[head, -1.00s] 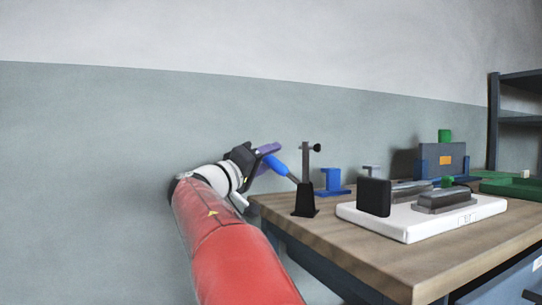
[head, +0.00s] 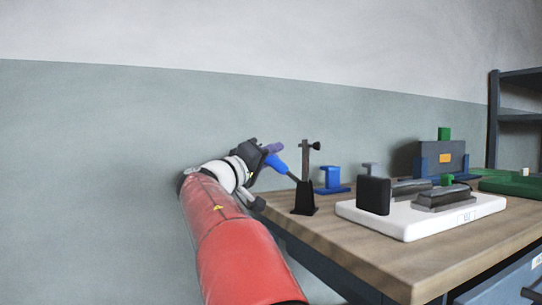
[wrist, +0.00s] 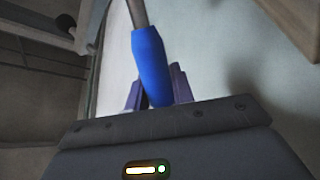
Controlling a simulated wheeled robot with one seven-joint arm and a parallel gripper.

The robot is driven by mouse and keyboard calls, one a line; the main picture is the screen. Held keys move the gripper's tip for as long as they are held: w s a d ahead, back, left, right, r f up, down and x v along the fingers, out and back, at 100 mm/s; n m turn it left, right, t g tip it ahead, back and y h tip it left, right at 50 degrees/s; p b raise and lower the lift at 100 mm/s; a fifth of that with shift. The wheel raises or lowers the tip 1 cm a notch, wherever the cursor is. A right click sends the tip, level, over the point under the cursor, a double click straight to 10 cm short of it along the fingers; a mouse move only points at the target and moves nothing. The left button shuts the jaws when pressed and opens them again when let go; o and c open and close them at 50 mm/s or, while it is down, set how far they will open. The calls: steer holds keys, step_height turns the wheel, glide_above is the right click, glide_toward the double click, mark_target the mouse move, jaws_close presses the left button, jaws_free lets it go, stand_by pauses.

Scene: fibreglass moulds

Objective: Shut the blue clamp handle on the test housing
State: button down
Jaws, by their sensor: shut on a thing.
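The blue clamp handle (head: 275,162) slants down to the right on a thin grey rod beside the black clamp stand (head: 304,196) at the table's left end. My gripper (head: 265,152), with purple fingers, is at the handle's upper left end. In the wrist view the blue handle (wrist: 151,62) lies between the purple fingers (wrist: 154,90), and my gripper is shut on it. The grey rod (wrist: 137,14) runs on from the handle to the top of that view. The rod's lower joint is partly hidden behind the black stand in the head view.
A white base (head: 400,224) with a black block (head: 373,196) and grey blocks stands right of the clamp. A small blue bracket (head: 331,180) stands behind it. Green parts lie at the far right of the wooden table (head: 345,253). Free air lies left of the table.

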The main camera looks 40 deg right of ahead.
steer(key=shift+s+d+r+m+g+y+b, duration=0.3)
steer(key=shift+s+r+m, duration=0.3)
steer(key=shift+m, duration=0.5)
steer(key=shift+s+d+r+m+g+y+b, duration=0.25)
steer(key=shift+s+r+m, duration=0.3)
steer(key=shift+m, duration=0.55)
steer(key=shift+s+d+r+m+g+y, duration=0.2)
steer(key=shift+s+r+m+g+y, duration=0.1)
steer(key=shift+s+m, duration=0.25)
steer(key=shift+s+d+r+m+g+y, duration=0.2)
steer(key=shift+s+r+m+y, duration=0.1)
steer(key=shift+m, duration=0.45)
steer(key=c, duration=1.2)
jaws_free()
steer(key=a, duration=0.5)
steer(key=a+b, duration=0.1)
steer(key=a, duration=0.1)
steer(key=shift+s+a+f, duration=0.2)
steer(key=shift+s+a, duration=0.05)
steer(key=shift+a, duration=0.15)
